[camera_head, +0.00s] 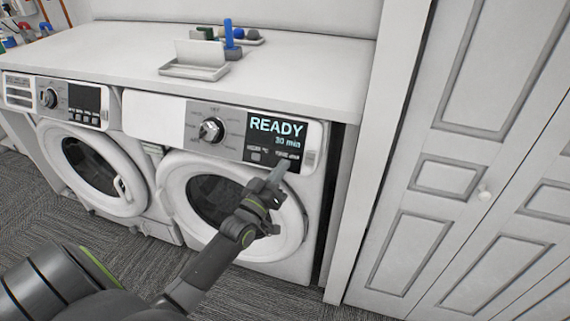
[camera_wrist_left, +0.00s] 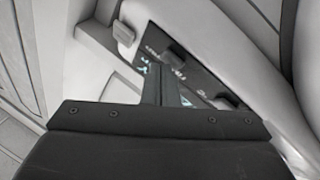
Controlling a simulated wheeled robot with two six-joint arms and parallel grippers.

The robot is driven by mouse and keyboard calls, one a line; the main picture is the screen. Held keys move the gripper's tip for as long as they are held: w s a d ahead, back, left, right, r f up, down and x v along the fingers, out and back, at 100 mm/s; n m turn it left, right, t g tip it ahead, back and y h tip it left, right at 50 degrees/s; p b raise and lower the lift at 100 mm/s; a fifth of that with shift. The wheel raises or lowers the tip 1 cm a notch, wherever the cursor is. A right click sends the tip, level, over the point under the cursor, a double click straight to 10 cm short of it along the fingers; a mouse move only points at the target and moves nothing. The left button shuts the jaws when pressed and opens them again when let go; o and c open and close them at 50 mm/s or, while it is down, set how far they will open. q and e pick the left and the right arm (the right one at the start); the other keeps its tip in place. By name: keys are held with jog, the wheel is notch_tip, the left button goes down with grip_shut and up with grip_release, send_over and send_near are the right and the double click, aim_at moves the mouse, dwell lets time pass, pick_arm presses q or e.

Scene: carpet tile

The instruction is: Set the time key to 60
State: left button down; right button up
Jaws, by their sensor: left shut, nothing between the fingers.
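The right-hand machine's dark display (camera_head: 275,136) reads "READY" and "30 min" in the head view. Small keys with labels too small to read sit along the display's lower edge, and the time key (camera_head: 289,155) seems to be the one at the right. My left gripper (camera_head: 277,174) is shut and empty, with its fingertips just below the right end of that key row; whether they touch a key I cannot tell. In the left wrist view the shut fingers (camera_wrist_left: 158,85) point at the dark panel (camera_wrist_left: 185,75) and cover part of it. My right gripper is not in view.
The machine's knob (camera_head: 211,130) is left of the display, and its round door (camera_head: 230,200) is below my gripper. A second machine (camera_head: 80,150) stands to the left. A tray (camera_head: 195,70) lies on the white countertop (camera_head: 290,75). White cupboard doors (camera_head: 480,160) stand at the right.

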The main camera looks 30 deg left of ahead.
pick_arm(q)
jog(key=shift+w, duration=0.1)
dwell(0.4)
jog(key=shift+s+d+r+p, duration=0.1)
jog(key=shift+s+r+p, duration=0.05)
jog(key=shift+s+p, duration=0.15)
jog(key=shift+s+d+r+p, duration=0.1)
jog(key=shift+s+r+p, duration=0.05)
jog(key=shift+s, duration=0.25)
jog(key=shift+s+d+r+p, duration=0.15)
jog(key=shift+s+r+p, duration=0.25)
jog(key=shift+s, duration=0.3)
jog(key=shift+s+d+r+p, duration=0.2)
jog(key=shift+s+r+p, duration=0.2)
jog(key=shift+s, duration=0.35)
jog(key=shift+s+d+r+p, duration=0.15)
jog(key=shift+s+r+p, duration=0.25)
jog(key=shift+s, duration=0.3)
dwell(1.3)
